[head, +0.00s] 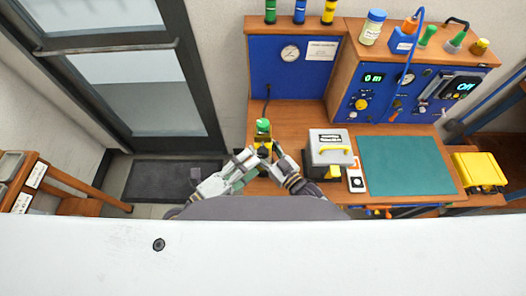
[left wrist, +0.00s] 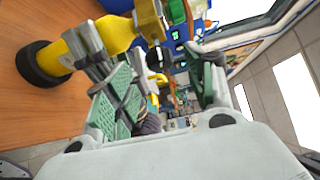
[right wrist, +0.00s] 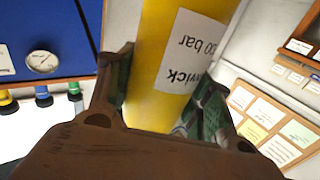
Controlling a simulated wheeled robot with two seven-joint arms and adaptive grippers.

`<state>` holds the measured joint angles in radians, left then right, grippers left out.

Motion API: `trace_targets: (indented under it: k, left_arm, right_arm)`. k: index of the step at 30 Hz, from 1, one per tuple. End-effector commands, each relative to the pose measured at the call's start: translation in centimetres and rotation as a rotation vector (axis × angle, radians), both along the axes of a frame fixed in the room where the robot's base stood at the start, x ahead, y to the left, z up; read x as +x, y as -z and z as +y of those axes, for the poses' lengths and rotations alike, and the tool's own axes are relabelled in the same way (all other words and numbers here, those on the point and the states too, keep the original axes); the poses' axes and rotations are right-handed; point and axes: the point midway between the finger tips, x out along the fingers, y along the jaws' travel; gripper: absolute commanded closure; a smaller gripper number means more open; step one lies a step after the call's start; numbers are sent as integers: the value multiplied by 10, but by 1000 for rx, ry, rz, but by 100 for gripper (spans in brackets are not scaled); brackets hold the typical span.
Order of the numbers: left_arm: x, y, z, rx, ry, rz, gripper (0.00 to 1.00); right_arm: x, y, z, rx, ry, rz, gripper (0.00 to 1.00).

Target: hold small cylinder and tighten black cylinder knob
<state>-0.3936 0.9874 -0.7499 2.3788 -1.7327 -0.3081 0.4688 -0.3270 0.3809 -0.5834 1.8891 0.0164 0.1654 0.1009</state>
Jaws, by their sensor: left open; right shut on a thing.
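The small yellow cylinder (right wrist: 165,60) fills the middle of the right wrist view, with a white label ending in "bar" on it. My right gripper (right wrist: 163,105) is shut on it, one finger on each side. In the left wrist view the yellow body (left wrist: 115,36) ends in a wide black ring. A black knob (left wrist: 158,58) shows near the fingertips of my left gripper (left wrist: 160,78), which is open; I cannot tell whether they touch it. In the head view a green top (head: 263,126) stands above my left gripper (head: 250,156) and right gripper (head: 275,152), which hide much of the assembly.
A grey box with a yellow handle (head: 329,147) stands close to the right of my grippers. A green mat (head: 405,165) lies clear beyond it. A blue panel with a gauge (head: 291,54) rises behind, and a blue control console (head: 413,91) stands at the back right.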

Motion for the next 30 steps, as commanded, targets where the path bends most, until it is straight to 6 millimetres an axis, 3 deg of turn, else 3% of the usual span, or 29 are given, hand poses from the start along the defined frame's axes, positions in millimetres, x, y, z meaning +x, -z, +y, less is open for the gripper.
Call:
trace_targets:
  k: [30]
  left_arm:
    - [40,2,-40,-1,-1,0,45]
  right_arm:
    - [-1,1,1,1,-1,3,100]
